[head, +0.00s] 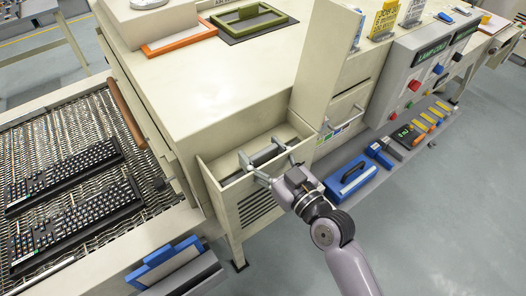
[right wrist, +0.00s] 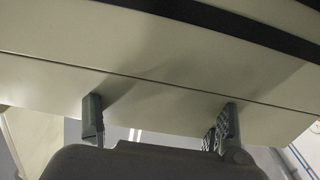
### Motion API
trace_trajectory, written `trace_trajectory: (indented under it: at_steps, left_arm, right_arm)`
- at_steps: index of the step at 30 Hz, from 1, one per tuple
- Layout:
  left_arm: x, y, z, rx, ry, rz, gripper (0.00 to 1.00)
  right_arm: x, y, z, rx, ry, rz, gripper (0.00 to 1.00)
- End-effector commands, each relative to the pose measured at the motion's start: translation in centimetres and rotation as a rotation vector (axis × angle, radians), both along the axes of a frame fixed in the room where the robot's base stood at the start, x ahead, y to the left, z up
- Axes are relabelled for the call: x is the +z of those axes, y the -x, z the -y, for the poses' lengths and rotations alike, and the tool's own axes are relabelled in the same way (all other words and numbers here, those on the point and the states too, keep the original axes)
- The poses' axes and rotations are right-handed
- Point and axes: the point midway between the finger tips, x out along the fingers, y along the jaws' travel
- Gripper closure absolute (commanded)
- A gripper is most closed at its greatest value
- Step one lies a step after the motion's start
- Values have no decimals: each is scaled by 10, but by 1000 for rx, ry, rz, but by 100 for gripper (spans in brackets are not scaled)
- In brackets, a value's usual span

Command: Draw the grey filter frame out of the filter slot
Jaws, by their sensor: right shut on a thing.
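The filter slot (head: 209,173) is an open-topped cream bin at the front of the machine. The grey filter frame (head: 264,153) shows as a dark grey bar inside it, with its lower part hidden by the bin walls. My right gripper (head: 268,163) reaches over the front wall, its fingers set wide apart and shut on the frame. In the right wrist view, the two fingers of my right gripper (right wrist: 160,118) stand apart before cream panels, and the contact itself is not clear there. My left gripper is not in view.
A tall cream panel (head: 325,60) stands upright right of the slot. A blue box with a handle (head: 350,180) lies on the low shelf to the right. Black keyboards (head: 75,232) lie on the mesh conveyor at left. Open floor (head: 440,215) is at the lower right.

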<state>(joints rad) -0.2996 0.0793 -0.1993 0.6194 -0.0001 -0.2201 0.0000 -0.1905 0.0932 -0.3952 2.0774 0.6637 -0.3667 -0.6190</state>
Motion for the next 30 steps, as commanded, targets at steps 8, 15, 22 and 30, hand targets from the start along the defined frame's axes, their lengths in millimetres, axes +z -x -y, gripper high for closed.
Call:
trace_trajectory:
  at_steps: [8, 15, 22, 30]
  left_arm:
    - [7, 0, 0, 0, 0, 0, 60]
    - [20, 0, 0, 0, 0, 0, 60]
    - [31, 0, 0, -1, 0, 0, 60]
    - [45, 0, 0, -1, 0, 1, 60]
  right_arm:
    - [9, 0, 0, -1, -1, 4, 85]
    - [21, 0, 0, -1, -1, 3, 85]
    - [33, 0, 0, 0, -2, 2, 85]
    - [46, 0, 0, -1, 0, 3, 85]
